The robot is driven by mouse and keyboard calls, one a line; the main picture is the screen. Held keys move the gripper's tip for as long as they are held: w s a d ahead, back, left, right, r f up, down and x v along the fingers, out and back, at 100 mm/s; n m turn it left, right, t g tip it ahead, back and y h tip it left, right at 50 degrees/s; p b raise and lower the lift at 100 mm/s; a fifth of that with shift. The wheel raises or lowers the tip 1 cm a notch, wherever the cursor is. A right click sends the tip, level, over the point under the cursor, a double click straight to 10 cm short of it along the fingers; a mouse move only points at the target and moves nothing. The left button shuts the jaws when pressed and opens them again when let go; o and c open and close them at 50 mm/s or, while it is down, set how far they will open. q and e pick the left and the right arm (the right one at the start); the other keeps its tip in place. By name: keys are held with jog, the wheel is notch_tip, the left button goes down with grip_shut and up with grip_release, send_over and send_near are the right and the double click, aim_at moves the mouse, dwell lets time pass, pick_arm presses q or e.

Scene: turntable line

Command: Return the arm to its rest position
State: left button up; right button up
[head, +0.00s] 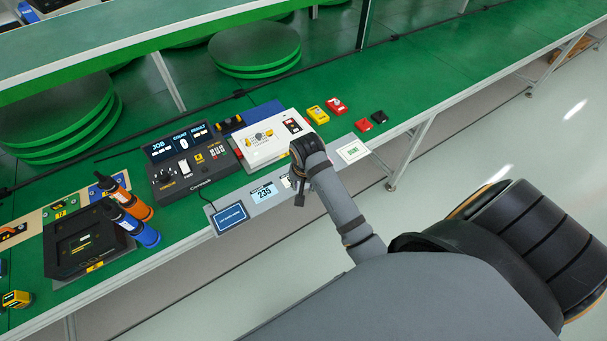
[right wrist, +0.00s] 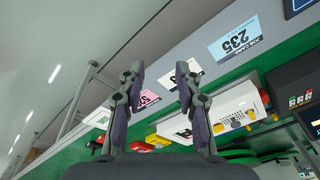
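My right arm comes in from the lower right in the head view. Its wrist (head: 308,150) is over the front edge of the green bench, by the white box and the card strip. In the right wrist view my right gripper (right wrist: 159,75) has its two fingers spread apart, with nothing between them. The fingers point toward the grey card strip (right wrist: 198,62), apparently above it. In the head view most of this gripper is hidden behind the wrist. My left gripper and arm are not in view.
The green bench (head: 450,75) holds a dark control box (head: 185,168), a white box (head: 262,150), red and yellow blocks (head: 318,115), a black tray (head: 75,250) and orange and blue bottles (head: 135,208). The job card (head: 265,193) lies along the front. The floor at right is clear.

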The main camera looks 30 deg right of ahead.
jog(key=shift+f, duration=0.1)
dwell(0.3)
jog(key=s+d+f+n, duration=0.15)
jog(key=s+f, duration=0.35)
jog(key=f, duration=0.8)
jog(key=s+d+f+n, duration=0.1)
jog(key=s+f+n, duration=0.35)
jog(key=f, duration=0.85)
jog(key=s+d+f+n, duration=0.1)
jog(key=s+f, duration=0.5)
jog(key=s, duration=0.6)
jog(key=s+d+f+n, duration=0.1)
jog(key=s+f, duration=0.5)
jog(key=s, duration=0.6)
jog(key=shift+s+d+f+n+g, duration=0.2)
jog(key=shift+n+g, duration=0.1)
jog(key=shift+g, duration=0.1)
